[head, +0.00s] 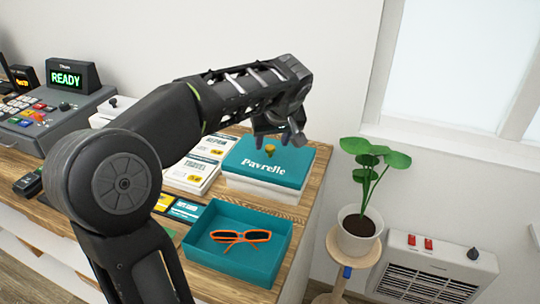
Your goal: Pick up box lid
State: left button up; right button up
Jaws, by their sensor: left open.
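The teal box lid (254,167) carries the word "Pavrelle" and a small gold knob (270,150) on top. It sits on a white box body (262,189) at the back right of the wooden counter. My left gripper (279,138) is open, just above the back of the lid, with its fingers pointing down near the knob. I cannot tell whether the fingers touch the lid. An open teal tray (277,268) in front holds orange-framed glasses (241,237). My right gripper is not in view.
Printed boxes or booklets (196,172) lie left of the lid, with cards (186,210) in front. A register (50,110) with a "READY" display (67,79) stands at the left. A potted plant (357,222) on a stand and a heater (425,268) are right of the counter edge.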

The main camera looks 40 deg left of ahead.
aim_at(270, 147)
pick_arm(q)
jog(key=shift+x, duration=1.5)
grip_shut()
